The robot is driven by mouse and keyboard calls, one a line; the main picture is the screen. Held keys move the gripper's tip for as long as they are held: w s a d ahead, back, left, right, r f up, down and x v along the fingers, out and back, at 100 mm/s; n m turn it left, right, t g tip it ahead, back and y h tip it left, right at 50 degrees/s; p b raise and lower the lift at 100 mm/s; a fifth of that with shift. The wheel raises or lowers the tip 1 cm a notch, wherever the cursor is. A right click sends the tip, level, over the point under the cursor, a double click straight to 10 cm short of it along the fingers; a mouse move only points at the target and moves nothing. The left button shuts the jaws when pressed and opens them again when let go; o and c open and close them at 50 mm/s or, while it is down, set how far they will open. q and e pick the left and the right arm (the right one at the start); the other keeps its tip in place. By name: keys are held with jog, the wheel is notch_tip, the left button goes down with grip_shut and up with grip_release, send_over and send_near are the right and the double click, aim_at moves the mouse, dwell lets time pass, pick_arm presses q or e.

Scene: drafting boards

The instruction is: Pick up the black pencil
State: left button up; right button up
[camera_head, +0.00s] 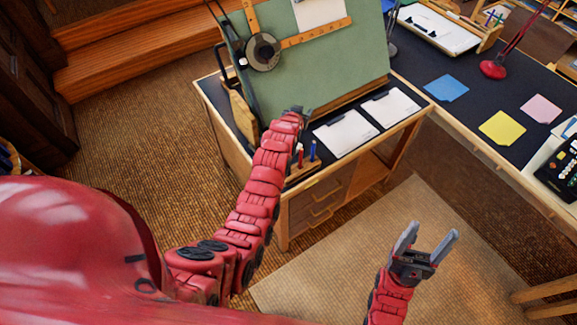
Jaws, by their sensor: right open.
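I cannot make out the black pencil for certain. A small wooden holder (301,172) with a blue-topped item (313,149) and a red one (300,153) upright in it stands at the near edge of the drafting desk, beside my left arm. My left gripper (301,110) is over the desk in front of the green board; it is small and mostly hidden behind its own arm, so its jaws are unclear. My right gripper (432,238) is open and empty, its two grey fingers apart, low over the pale rug and away from the desk.
The tilted green drafting board (325,70) rises behind my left gripper. White papers (346,134) lie on the dark desktop to its right. A dark side table holds blue (446,88) and yellow (502,128) sheets and a red lamp (493,68). The rug (350,245) is clear.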

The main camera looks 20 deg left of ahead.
pick_arm(q)
jog(key=s+r+g, duration=0.1)
jog(key=s+g, duration=1.1)
jog(key=shift+m, duration=0.4)
jog(key=f+b, duration=0.8)
jog(key=shift+s+a+f, duration=0.15)
jog(key=shift+a+f, duration=0.05)
jog(key=shift+a, duration=0.2)
notch_tip(320, 180, down, 2)
jog(key=shift+b, duration=0.65)
jog(key=shift+f+p, duration=0.55)
jog(key=shift+p, duration=0.5)
notch_tip(320, 180, down, 3)
jog(key=shift+f+p, duration=0.15)
jog(key=shift+p, duration=0.95)
jog(key=shift+f, duration=1.05)
